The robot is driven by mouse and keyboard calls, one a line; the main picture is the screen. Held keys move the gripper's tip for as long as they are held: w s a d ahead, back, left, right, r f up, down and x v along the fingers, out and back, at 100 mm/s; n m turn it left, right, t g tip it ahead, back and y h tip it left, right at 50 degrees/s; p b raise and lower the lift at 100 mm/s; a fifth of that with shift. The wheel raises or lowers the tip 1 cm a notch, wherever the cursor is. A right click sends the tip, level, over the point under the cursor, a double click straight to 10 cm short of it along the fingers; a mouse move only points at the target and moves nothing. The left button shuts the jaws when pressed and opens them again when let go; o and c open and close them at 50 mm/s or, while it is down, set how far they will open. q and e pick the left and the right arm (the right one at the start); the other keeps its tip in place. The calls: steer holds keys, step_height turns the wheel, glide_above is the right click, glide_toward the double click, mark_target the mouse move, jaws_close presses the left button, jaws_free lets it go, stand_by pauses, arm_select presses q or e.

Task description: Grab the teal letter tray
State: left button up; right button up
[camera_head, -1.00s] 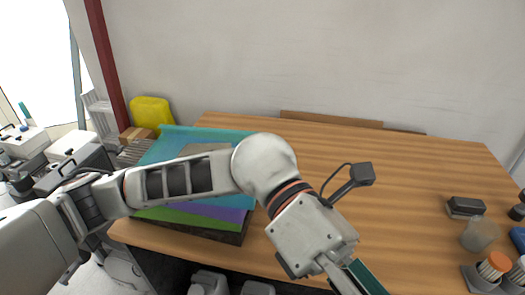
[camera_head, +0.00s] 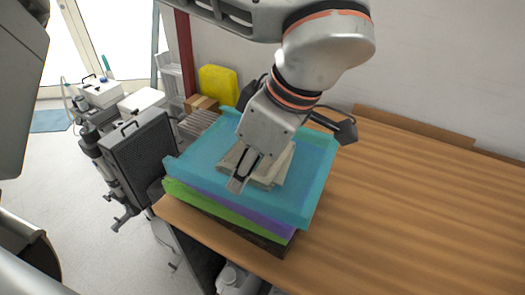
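The teal letter tray (camera_head: 315,180) is the top one of a stack on the left corner of the wooden table. A pile of pale papers or folders (camera_head: 283,170) lies in it. My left gripper (camera_head: 238,184) points down over the tray's inside, in front of the papers' left part. Its fingers overlap in the view, so I cannot tell whether they are open or shut, or touching anything. The tray's far middle part is hidden behind my wrist. My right gripper is not in view.
Under the teal tray are a purple tray (camera_head: 262,223), a green tray (camera_head: 215,207) and a dark bottom tray (camera_head: 270,246). A yellow container (camera_head: 218,84) and a cardboard box (camera_head: 201,104) stand behind. Dark equipment (camera_head: 143,155) is at left. The table's right side (camera_head: 420,210) is clear.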

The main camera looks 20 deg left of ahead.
arm_select(q)
steer(key=shift+w+a+f, duration=0.2)
steer(key=shift+w+f, duration=0.1)
steer(key=shift+w, duration=0.25)
steer(key=shift+w+a+f, duration=0.15)
steer(key=shift+w+f, duration=0.15)
steer(key=shift+w, duration=0.2)
steer(key=shift+s+a+f, duration=0.35)
steer(key=shift+s+f, duration=0.1)
steer(key=shift+f, duration=0.2)
steer(key=x, duration=0.5)
steer(key=shift+f, duration=0.1)
jaws_close()
